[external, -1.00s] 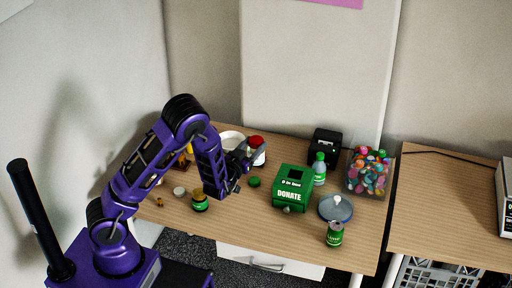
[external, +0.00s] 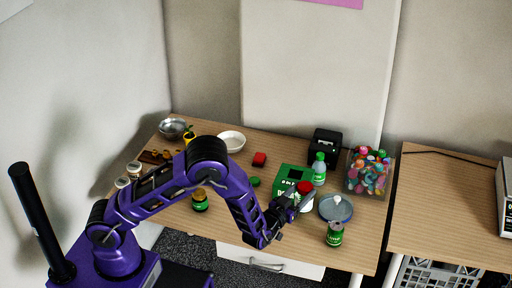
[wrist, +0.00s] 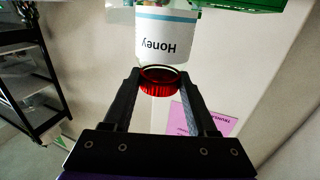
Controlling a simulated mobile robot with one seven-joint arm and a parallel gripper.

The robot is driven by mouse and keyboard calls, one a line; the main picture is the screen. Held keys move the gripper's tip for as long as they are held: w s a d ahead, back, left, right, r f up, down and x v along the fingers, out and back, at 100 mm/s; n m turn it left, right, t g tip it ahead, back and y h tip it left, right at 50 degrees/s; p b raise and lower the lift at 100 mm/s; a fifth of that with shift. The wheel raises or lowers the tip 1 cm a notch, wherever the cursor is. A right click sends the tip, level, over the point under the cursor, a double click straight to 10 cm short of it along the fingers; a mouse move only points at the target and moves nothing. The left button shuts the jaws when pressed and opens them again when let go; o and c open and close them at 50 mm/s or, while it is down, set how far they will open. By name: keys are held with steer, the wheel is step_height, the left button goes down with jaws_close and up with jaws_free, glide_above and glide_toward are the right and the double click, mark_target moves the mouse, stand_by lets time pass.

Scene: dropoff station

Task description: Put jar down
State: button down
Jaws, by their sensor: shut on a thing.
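The jar is white with a "Honey" label and a red lid. In the external view the jar (external: 306,205) is at my gripper (external: 292,200), just in front of the green donation box (external: 290,178) and left of the blue round dish (external: 345,208). In the wrist view the jar (wrist: 165,38) sits beyond the fingertips, with its red lid between the fingers of my gripper (wrist: 160,80). My gripper is shut on the jar at its lid end. The jar's base is hard to see, so I cannot tell whether it touches the table.
A green can (external: 334,234) stands near the table's front right edge. A green-labelled bottle (external: 319,170), a black box (external: 325,146) and a clear bin of colourful balls (external: 369,172) stand behind. A red block (external: 259,159) and white bowl (external: 232,141) lie farther left. The front middle table is clear.

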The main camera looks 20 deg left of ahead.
steer(key=shift+f, duration=0.3)
step_height(320, 180, down, 10)
steer(key=shift+r+b, duration=0.2)
steer(key=shift+b, duration=0.55)
steer(key=shift+f+b, duration=0.25)
steer(key=shift+b, duration=0.05)
steer(key=shift+c, duration=1)
jaws_free()
steer(key=shift+r+p, duration=0.15)
steer(key=shift+p, duration=0.15)
